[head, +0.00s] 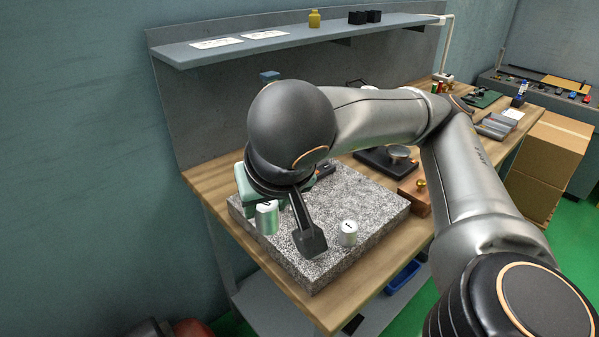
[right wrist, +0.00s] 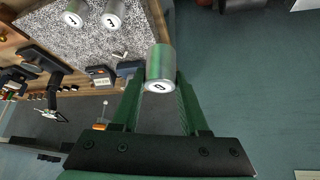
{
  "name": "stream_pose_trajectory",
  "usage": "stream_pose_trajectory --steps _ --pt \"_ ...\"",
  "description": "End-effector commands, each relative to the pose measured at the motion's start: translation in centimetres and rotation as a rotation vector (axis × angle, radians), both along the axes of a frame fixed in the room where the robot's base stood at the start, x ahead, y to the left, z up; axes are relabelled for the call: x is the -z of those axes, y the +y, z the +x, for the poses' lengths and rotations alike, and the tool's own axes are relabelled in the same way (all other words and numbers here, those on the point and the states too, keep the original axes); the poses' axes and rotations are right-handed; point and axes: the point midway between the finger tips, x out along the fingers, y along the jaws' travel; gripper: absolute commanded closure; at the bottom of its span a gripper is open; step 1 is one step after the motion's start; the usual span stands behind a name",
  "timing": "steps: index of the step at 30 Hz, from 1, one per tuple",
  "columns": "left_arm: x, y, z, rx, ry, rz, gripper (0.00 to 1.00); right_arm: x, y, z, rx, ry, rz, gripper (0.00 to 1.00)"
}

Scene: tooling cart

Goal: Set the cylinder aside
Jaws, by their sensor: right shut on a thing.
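My right gripper (right wrist: 160,75) is shut on a silver cylinder (right wrist: 160,68) with a marked white end face. In the head view this seems to be the cylinder (head: 267,218) by the plate's left side, beside the green gripper (head: 268,212). I cannot tell how far it is above the surface. Another silver cylinder (head: 348,233) stands upright on the speckled plate (head: 375,210). The right wrist view shows two standing cylinders, one (right wrist: 75,13) beside the other (right wrist: 112,15); one seems hidden in the head view. My left gripper is not in view.
The plate lies on a wooden bench (head: 385,270). A black block with a round metal top (head: 398,153) and a wooden block with a brass knob (head: 416,197) stand behind it. A grey shelf (head: 330,32) runs above. My right arm covers much of the bench.

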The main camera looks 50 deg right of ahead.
Motion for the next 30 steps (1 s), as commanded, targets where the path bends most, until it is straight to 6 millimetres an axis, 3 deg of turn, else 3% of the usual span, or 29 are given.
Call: stream_pose_trajectory --steps 9,21,30 --pt "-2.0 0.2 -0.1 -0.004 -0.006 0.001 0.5 0.6 -1.4 1.1 0.005 0.007 -0.002 1.0" --pt "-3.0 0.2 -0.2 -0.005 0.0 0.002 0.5 1.7 -3.0 2.6 0.005 0.004 -0.002 1.0" --pt "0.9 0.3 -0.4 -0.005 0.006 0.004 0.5 4.8 -6.7 6.0 0.009 0.006 0.0 1.0"
